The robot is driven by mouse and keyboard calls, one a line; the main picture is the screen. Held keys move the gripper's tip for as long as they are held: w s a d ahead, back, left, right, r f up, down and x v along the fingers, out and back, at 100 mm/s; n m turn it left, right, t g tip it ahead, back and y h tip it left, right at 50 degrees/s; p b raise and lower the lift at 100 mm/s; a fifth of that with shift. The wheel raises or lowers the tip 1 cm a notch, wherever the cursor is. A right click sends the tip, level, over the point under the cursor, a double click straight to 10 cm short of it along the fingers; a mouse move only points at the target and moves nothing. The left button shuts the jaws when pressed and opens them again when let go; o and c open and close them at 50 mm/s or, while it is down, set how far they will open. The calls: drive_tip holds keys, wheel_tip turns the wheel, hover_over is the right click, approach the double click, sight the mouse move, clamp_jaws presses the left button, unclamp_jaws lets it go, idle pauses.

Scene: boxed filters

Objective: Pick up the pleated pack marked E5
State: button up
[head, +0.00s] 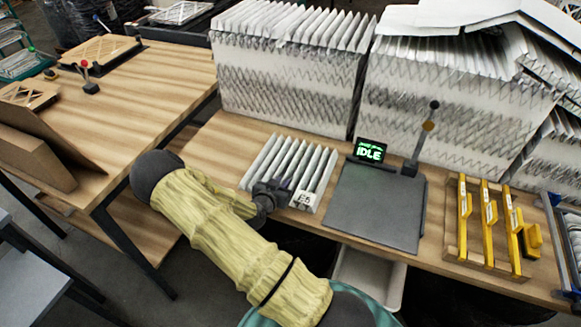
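The pleated pack (318,172) is white with slanted ridges and lies on the wooden bench, left of the dark grey plate. A small white label reading E5 sits at its near right corner. My gripper (280,187) is dark and is at the pack's near edge, overlapping it in the picture just left of the label. Part of the near edge is hidden behind the gripper. I cannot tell whether the fingers touch the pack, or whether they are open or shut.
Behind the pack stand tall stacks of pleated filters (285,85). To its right are the grey plate (375,205), a small screen reading IDLE (371,151) and a rack with yellow tools (488,225). An open white drawer (368,272) juts out below the bench. Bare bench lies left of the pack.

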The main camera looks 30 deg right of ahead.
drive_tip(key=shift+c, duration=0.3)
drive_tip(key=shift+w+a, duration=0.1)
clamp_jaws()
drive_tip(key=shift+d, duration=0.25)
drive_tip(key=shift+a+r, duration=0.15)
drive_tip(key=shift+a, duration=0.15)
drive_tip(key=shift+r, duration=0.3)
wheel_tip(320, 180, up, 9)
drive_tip(key=shift+d+r+b, duration=0.1)
drive_tip(key=shift+d+b, duration=0.05)
drive_tip(key=shift+b, duration=0.95)
